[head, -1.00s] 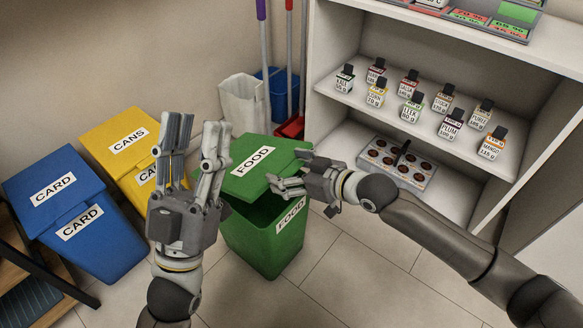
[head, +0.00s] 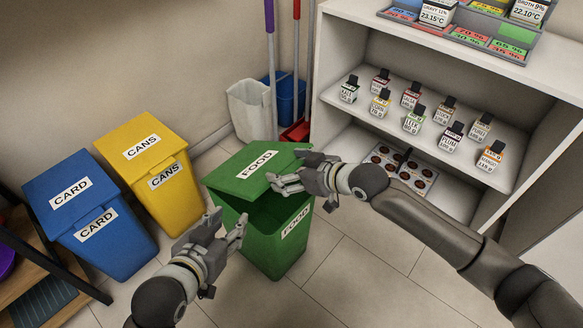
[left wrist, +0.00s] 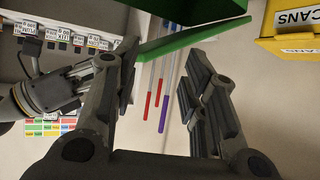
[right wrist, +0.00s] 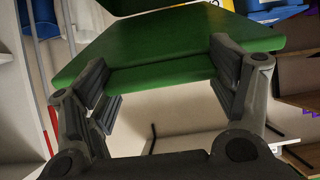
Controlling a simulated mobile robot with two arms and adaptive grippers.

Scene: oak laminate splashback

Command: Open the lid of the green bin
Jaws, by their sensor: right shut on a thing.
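The green bin (head: 285,262) with FOOD labels stands on the floor in the middle of the head view. Its lid (head: 232,178) is tilted partly up, with a dark gap under its front edge. My right gripper (head: 275,182) is at the lid's front right corner, shut on the lid; the green lid (right wrist: 180,45) lies between its fingers in the right wrist view. My left gripper (head: 232,226) is at the bin's front left side, low, with its fingers apart and empty. In the left wrist view the lid (left wrist: 190,40) shows as a green strip beyond the fingers.
A yellow CANS bin (head: 178,205) and a blue CARD bin (head: 115,255) stand to the left. A white shelf unit (head: 335,85) with labelled bottles and a tray stands at the right. A grey-white bin (head: 250,108) and mops are behind. The floor in front right is clear.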

